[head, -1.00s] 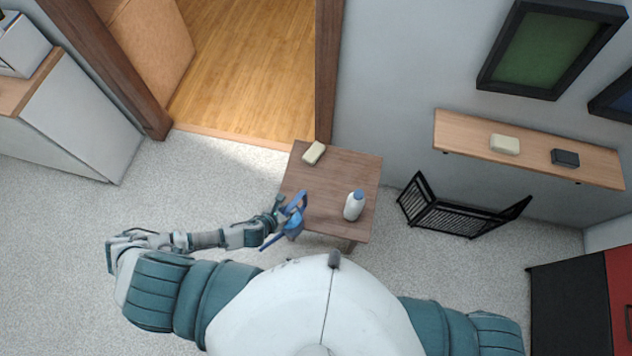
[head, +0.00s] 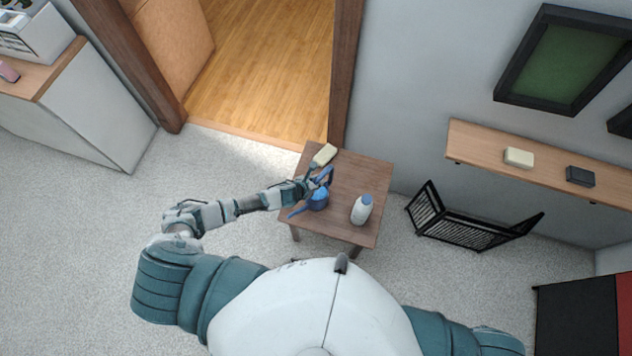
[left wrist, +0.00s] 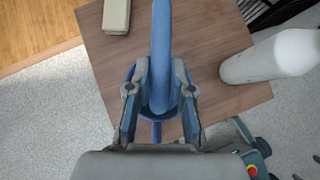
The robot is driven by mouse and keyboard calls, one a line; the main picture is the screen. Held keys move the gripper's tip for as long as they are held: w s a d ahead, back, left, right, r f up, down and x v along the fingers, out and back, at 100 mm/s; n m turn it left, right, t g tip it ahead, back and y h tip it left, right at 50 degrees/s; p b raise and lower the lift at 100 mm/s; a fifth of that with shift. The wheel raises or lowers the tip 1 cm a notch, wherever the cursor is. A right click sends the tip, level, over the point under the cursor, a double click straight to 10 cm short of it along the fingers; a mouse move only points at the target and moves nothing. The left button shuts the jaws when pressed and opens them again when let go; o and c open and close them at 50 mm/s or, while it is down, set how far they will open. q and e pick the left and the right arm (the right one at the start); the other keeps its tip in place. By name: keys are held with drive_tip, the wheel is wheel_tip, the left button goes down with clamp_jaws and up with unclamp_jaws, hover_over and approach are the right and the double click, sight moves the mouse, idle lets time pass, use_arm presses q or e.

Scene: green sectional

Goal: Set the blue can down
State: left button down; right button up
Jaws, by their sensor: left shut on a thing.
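The blue can (head: 319,201), a small watering can with a long spout, is at the left part of the small brown table (head: 352,178) in the head view. My left gripper (head: 312,184) is shut on it. In the left wrist view the can's blue handle (left wrist: 161,50) stands between the two fingers of my left gripper (left wrist: 159,88), with the wooden tabletop (left wrist: 205,40) behind. I cannot tell whether the can's base touches the tabletop. My right gripper is out of view.
A white bottle (head: 361,211) with a blue cap stands right of the can. A cream block (head: 325,155) lies at the table's back left corner. A black rack (head: 470,222) stands on the floor to the right. A wall shelf (head: 475,147) holds two small blocks.

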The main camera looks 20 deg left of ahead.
use_arm(q)
drive_tip(key=shift+d+f, duration=0.1)
drive_tip(key=shift+f, duration=0.25)
drive_tip(key=shift+w, duration=0.1)
drive_tip(key=shift+f, duration=0.15)
drive_tip(key=c, duration=1)
unclamp_jaws()
drive_tip(key=shift+a, duration=0.25)
drive_tip(key=shift+c, duration=0.2)
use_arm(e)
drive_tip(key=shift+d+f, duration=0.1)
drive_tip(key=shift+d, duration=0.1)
use_arm(q)
drive_tip(key=shift+s+r, duration=0.2)
drive_tip(key=p+v, duration=0.2)
drive_tip(key=v, duration=0.9)
drive_tip(key=shift+s+r, duration=0.2)
drive_tip(key=shift+s, duration=0.05)
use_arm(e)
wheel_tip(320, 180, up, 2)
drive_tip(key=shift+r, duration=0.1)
